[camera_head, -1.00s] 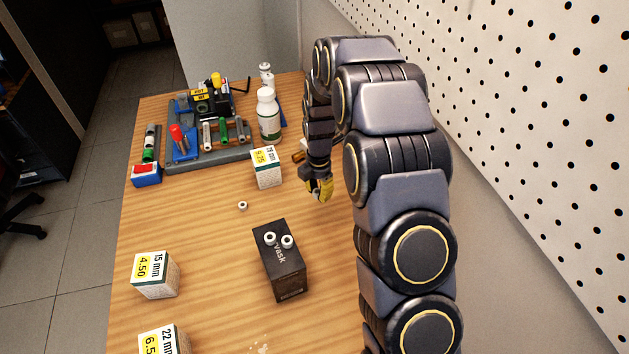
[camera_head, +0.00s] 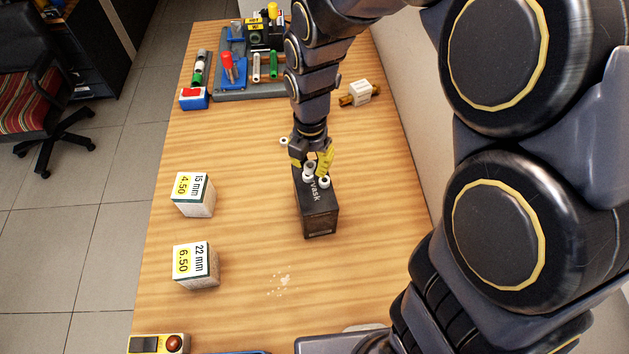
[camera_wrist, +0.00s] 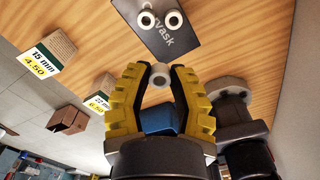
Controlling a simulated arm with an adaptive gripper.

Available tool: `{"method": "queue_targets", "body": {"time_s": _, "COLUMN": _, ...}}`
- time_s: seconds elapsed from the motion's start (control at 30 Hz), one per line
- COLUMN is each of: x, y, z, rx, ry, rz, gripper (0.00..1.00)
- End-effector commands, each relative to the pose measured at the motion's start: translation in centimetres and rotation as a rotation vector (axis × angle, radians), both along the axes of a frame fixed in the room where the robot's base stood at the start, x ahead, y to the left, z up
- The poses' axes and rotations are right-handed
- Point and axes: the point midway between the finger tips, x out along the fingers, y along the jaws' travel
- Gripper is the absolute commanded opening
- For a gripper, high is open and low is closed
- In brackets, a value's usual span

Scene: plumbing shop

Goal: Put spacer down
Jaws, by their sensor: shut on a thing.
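My gripper (camera_head: 311,161), with yellow fingers, is over the far end of the dark box (camera_head: 320,215). In the wrist view, its fingertips are shut on a small pale ring-shaped spacer (camera_wrist: 160,76). Two more white spacers stand on the box top: one on the left (camera_head: 309,178) and one on the right (camera_head: 324,183). They also show in the wrist view, on the left (camera_wrist: 147,20) and right (camera_wrist: 174,18). Another small white ring (camera_head: 284,141) lies on the table beyond the box. I cannot tell whether the held spacer touches the box.
The 15 mm carton (camera_head: 194,194) and 22 mm carton (camera_head: 196,265) stand to the left. A tool tray (camera_head: 240,93) is at the back, with a red-and-blue box (camera_head: 194,99) beside it. A brass fitting (camera_head: 360,93) lies at the back right. Table right of the box is clear.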

Motion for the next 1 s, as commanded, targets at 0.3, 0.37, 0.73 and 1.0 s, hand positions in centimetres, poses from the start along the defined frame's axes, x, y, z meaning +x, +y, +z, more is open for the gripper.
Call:
{"method": "queue_targets", "body": {"time_s": 0.3, "x": -0.3, "y": 0.1, "z": -4.3, "rx": -0.002, "ry": 0.007, "rz": 0.009, "gripper": 0.11}}
{"method": "queue_targets", "body": {"time_s": 0.37, "x": -0.3, "y": 0.1, "z": -4.8, "rx": -0.002, "ry": 0.006, "rz": 0.008, "gripper": 0.11}}
{"method": "queue_targets", "body": {"time_s": 0.73, "x": -0.2, "y": 0.1, "z": -7.7, "rx": -0.001, "ry": 0.002, "rz": 0.008, "gripper": 0.11}}
{"method": "queue_targets", "body": {"time_s": 1.0, "x": -0.2, "y": 0.1, "z": -8.0, "rx": -0.001, "ry": 0.002, "rz": 0.008, "gripper": 0.39}}
